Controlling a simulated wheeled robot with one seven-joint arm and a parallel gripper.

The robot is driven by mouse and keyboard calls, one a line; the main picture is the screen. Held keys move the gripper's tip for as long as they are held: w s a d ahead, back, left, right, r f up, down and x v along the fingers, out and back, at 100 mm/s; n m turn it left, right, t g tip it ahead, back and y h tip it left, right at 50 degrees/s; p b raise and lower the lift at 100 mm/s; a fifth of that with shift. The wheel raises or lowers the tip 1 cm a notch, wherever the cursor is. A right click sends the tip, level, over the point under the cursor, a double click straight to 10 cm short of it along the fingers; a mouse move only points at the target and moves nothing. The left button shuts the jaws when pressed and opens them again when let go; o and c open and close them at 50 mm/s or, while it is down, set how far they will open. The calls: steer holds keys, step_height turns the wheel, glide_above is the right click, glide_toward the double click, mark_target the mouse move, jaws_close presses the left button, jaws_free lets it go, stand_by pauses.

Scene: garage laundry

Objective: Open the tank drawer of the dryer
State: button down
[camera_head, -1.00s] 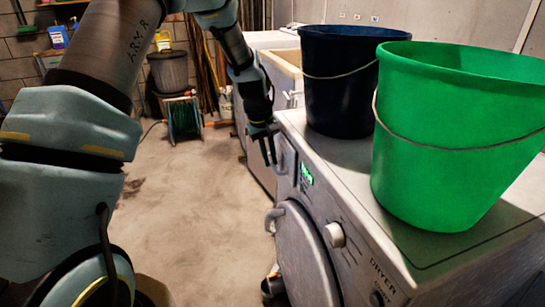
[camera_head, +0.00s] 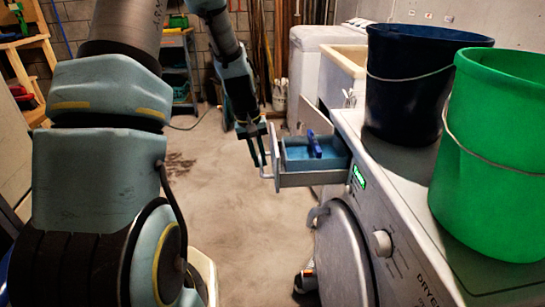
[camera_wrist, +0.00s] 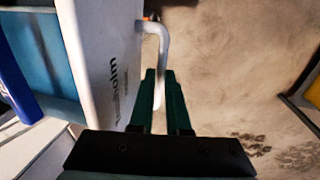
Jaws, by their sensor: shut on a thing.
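The dryer (camera_head: 409,252) stands at the right in the head view, with its round door on the front. Its tank drawer (camera_head: 310,179) is pulled well out from the upper part of the front. A light-blue tank with a dark-blue grip (camera_head: 314,145) sits inside it. My gripper (camera_head: 263,165) is shut on the drawer's bar handle (camera_head: 275,150). In the wrist view the green fingers (camera_wrist: 160,80) close about the pale handle (camera_wrist: 164,45), beside the white drawer front (camera_wrist: 104,60). The contact point is partly hidden by the fingers.
A dark-blue bucket (camera_head: 411,88) and a green bucket (camera_head: 492,165) stand on the dryer top. A white machine (camera_head: 322,55) and a sink cabinet (camera_head: 343,72) stand behind. The concrete floor (camera_head: 235,220) left of the drawer is clear.

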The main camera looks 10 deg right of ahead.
steer(key=shift+a, duration=0.3)
steer(key=shift+w, duration=0.1)
steer(key=c, duration=0.9)
jaws_free()
steer(key=r, duration=0.3)
steer(key=a+r, duration=0.1)
steer(key=r, duration=0.3)
steer(key=a+r, duration=0.1)
steer(key=r, duration=0.2)
steer(key=shift+r, duration=0.35)
